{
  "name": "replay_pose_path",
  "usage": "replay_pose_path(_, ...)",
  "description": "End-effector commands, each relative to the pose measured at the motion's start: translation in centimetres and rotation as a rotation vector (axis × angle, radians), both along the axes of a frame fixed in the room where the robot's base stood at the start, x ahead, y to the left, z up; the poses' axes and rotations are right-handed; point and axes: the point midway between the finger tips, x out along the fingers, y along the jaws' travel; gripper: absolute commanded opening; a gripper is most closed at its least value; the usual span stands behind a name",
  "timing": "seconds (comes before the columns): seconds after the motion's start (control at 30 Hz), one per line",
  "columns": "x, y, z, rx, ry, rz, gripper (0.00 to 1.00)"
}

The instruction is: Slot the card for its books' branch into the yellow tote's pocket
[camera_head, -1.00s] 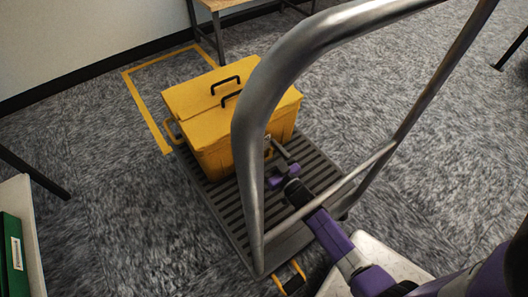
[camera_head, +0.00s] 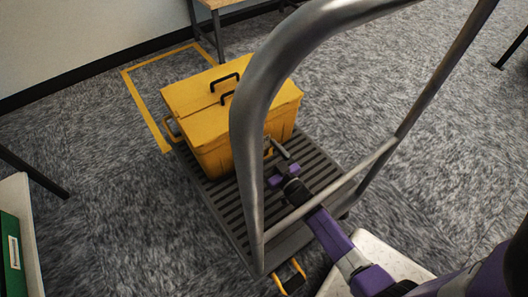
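The yellow tote (camera_head: 215,137) stands on a dark slatted cart platform (camera_head: 226,200). Its two-part lid is closed, with two black handles on top. My gripper (camera_head: 276,152) is at the tote's near right side, close to a small light patch there that may be the pocket. The cart's metal push handle partly covers this spot. I cannot make out the card or whether the fingers hold anything.
The grey tubular push handle (camera_head: 250,150) rises between me and the tote, and my arm reaches past it. Yellow floor tape (camera_head: 146,108) marks a bay behind the tote. A green box (camera_head: 11,255) with a label sits on a pale surface at the left edge. A table stands at the back.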

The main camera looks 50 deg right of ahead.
Motion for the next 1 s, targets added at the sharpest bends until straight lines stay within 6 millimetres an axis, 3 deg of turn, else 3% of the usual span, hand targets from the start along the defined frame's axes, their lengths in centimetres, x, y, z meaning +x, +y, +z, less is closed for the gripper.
replay_pose_path(1.0, 0.0, 0.0, -1.9, 0.0, 0.0, 0.0, 0.37)
